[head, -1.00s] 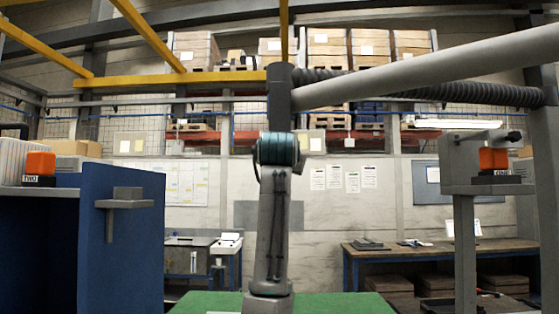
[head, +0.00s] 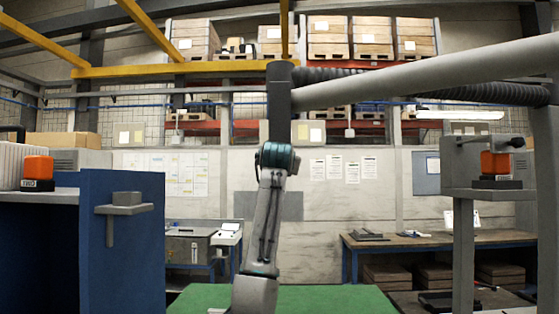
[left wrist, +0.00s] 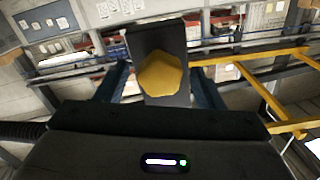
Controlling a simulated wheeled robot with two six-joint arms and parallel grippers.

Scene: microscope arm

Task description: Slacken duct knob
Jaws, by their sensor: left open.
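The yellow lobed knob (left wrist: 160,74) sits on the face of a dark grey block (left wrist: 147,40) in the left wrist view. My left gripper (left wrist: 160,88) is open there, with one dark finger on each side of the knob. No contact shows, and I cannot tell how far the fingertips reach around it. In the head view a dark upright block (head: 280,90) stands at the end of a thick grey duct tube (head: 420,80). The knob and my left fingers are not visible in the head view. My right gripper is in neither view.
A ribbed hose (head: 470,92) runs behind the tube. Yellow beams (head: 150,26) cross overhead. A blue cabinet (head: 125,250) stands at left, and a grey stand (head: 463,240) at right. A green surface (head: 335,298) lies low in the middle.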

